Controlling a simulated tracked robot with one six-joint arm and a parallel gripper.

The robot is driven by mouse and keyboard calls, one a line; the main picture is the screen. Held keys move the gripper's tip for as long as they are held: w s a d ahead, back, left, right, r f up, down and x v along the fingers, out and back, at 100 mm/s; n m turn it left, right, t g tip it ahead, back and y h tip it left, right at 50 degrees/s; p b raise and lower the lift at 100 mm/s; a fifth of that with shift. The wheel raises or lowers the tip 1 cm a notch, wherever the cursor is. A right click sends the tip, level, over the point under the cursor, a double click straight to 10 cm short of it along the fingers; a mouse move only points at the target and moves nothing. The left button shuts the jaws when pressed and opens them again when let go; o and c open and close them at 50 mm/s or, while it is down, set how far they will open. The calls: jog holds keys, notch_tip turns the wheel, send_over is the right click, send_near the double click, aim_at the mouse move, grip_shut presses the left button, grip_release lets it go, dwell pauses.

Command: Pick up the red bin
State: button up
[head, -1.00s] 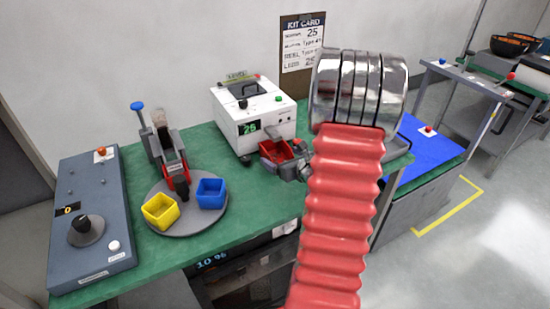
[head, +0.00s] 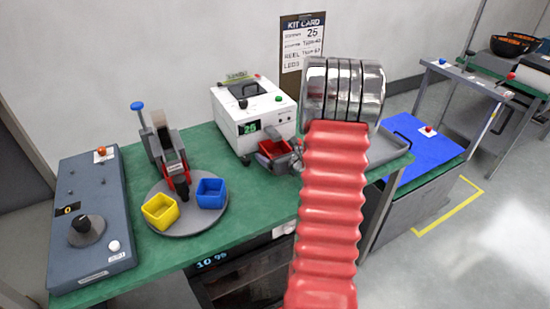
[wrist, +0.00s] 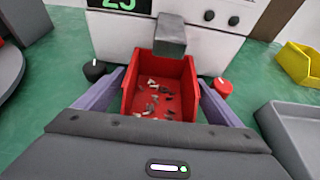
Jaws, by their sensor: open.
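The red bin (wrist: 130,97) stands upright at the front of the white counter machine, with several small parts inside. A grey block on the machine (wrist: 171,35) overhangs its far end. In the head view the bin (head: 272,147) is partly hidden by my gripper (head: 285,160). In the wrist view my gripper (wrist: 161,82) is open, its two pale purple fingers on either side of the bin. I cannot tell whether they touch its walls. Nothing is held.
A turntable (head: 185,229) with yellow (head: 160,211) and blue (head: 211,193) bins stands left. In the wrist view, a grey tray (wrist: 290,125) and another yellow bin (wrist: 297,63) lie right. A red knob (wrist: 222,87) sits close to the right finger.

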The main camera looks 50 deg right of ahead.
jog(key=shift+c, duration=0.5)
jog(key=c, duration=1.2)
jog(key=shift+o, duration=0.2)
jog(key=shift+r, duration=0.1)
